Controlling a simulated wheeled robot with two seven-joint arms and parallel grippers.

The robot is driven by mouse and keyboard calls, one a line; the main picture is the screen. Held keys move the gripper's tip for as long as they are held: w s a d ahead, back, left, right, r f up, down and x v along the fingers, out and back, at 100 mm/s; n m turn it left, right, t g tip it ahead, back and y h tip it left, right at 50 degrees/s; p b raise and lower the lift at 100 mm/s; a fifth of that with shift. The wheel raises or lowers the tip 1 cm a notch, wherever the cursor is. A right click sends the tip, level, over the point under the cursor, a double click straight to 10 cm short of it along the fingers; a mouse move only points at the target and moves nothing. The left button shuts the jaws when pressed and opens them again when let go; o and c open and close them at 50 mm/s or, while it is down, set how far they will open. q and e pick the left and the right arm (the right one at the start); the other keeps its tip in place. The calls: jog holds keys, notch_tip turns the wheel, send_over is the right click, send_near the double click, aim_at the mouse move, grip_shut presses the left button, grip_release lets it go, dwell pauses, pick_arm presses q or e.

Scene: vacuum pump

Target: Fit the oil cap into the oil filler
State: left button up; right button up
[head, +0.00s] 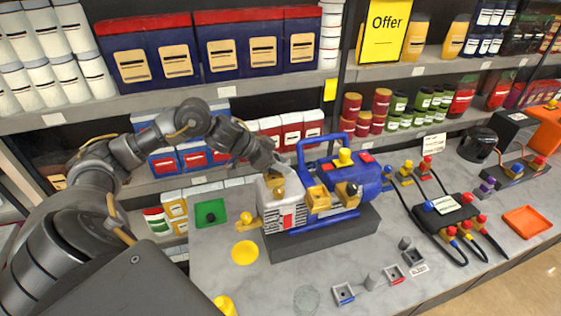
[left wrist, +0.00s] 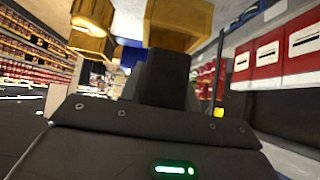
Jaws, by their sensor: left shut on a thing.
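The vacuum pump stands on a dark base (head: 330,234) on the counter, with a blue body (head: 368,176), a grey ribbed end housing (head: 282,212) and a blue handle. My left gripper (head: 279,169) is shut, just above the grey housing's top. The oil cap it holds is mostly hidden by the gripper in the head view. A brass part (head: 278,190) shows right below the gripper; I cannot tell whether it touches. The filler opening cannot be made out.
Brass fittings (head: 317,198) and a yellow cap (head: 345,157) stick up from the pump. A green tray (head: 210,213) and a yellow disc (head: 245,253) lie left of it. A black manifold (head: 450,217) with hoses is at right. Stocked shelves rise behind.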

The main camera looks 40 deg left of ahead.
pick_arm(q)
jog(key=shift+f+b, duration=0.45)
jog(key=shift+f, duration=0.6)
jog(key=o, duration=1.1)
jog(key=shift+f, duration=0.1)
jog(key=shift+o, duration=0.2)
jog(key=b+v, duration=0.4)
jog(key=v, duration=0.4)
jog(key=shift+s+a+f, duration=0.15)
jog(key=shift+s+f, duration=0.05)
jog(key=shift+s, duration=0.05)
jog(key=b+v, duration=0.2)
jog(key=b, duration=0.1)
jog(key=shift+s+r, duration=0.1)
jog(key=shift+r, duration=0.35)
